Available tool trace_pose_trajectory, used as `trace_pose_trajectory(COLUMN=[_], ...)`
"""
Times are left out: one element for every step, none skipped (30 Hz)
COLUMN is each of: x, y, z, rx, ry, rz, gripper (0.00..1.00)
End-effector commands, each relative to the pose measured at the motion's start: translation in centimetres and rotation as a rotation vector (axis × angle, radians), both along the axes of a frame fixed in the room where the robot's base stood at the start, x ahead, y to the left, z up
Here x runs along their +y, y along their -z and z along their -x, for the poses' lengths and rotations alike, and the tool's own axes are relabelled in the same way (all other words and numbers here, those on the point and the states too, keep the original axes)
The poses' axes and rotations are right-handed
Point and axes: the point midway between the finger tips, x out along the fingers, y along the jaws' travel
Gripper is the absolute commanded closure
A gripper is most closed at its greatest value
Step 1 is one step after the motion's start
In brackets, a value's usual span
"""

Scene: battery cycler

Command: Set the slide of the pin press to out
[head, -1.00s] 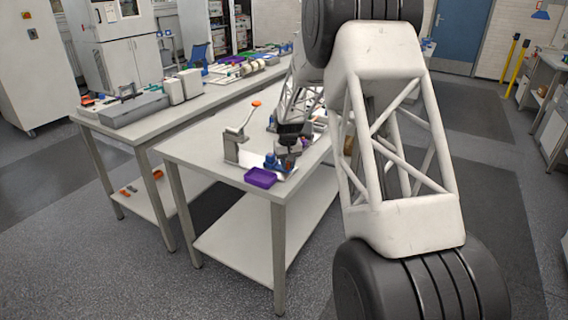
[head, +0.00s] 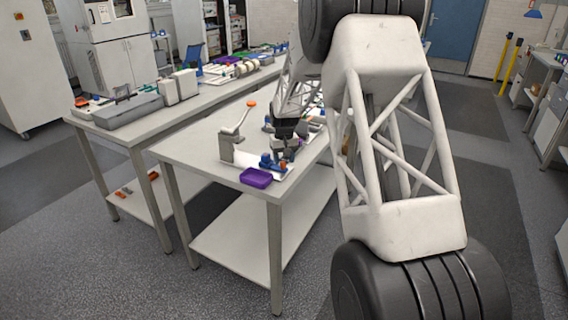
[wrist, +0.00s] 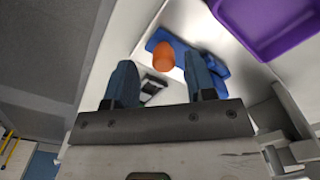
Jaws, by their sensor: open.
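The pin press (head: 228,150) stands near the front corner of the table, a pale upright body with a raised lever ending in an orange knob. Beside it is a blue part (head: 267,162), which also shows in the wrist view (wrist: 215,68) on a pale plate. An orange knob (wrist: 164,56) sits on the blue part. My gripper (wrist: 162,88) is open, its two dark fingers apart. The knob appears between and just beyond the fingertips, not gripped. In the head view my gripper (head: 286,128) is over the plate. I cannot tell the slide's position.
A purple tray (head: 256,178) lies at the table's front edge, right by the press; the wrist view shows it at upper right (wrist: 265,25). Other small items lie behind my gripper. The table left of the press is clear. A second bench (head: 105,125) stands to the left.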

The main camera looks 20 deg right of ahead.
Motion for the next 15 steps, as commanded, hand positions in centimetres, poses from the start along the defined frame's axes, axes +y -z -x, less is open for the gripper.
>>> trace_pose_trajectory(x=[0.0,0.0,0.0,0.0,0.0,0.0,0.0,0.0,-0.1,-0.1,-0.1,-0.1,-0.1,-0.1,-0.1], y=[-0.7,-1.1,-1.6,-2.0,-2.3,-2.8,-3.2,-3.5,-4.0,-4.2,-4.5,-4.8,-4.9,-5.1,-5.2], z=[0.0,0.0,0.0,0.0,0.0,0.0,0.0,0.0,0.0,0.0,0.0,0.0,0.0,0.0,0.0], rx=[-0.001,-0.001,-0.001,-0.001,0.0,0.0,0.0,0.0,0.0,0.0,0.0,0.001,0.001,0.001,0.001], ry=[0.0,0.0,0.0,0.0,0.0,0.0,0.0,0.0,0.0,0.0,0.0,0.0,0.0,0.0,0.0], rz=[0.0,0.0,0.0,0.0,0.0,0.0,0.0,0.0,0.0,0.0,0.0,0.0,0.0,0.0,0.0], gripper=[0.5,0.5,0.5,0.5,0.5,0.5,0.5,0.5,0.5,0.5,0.5,0.5,0.5,0.5,0.5])
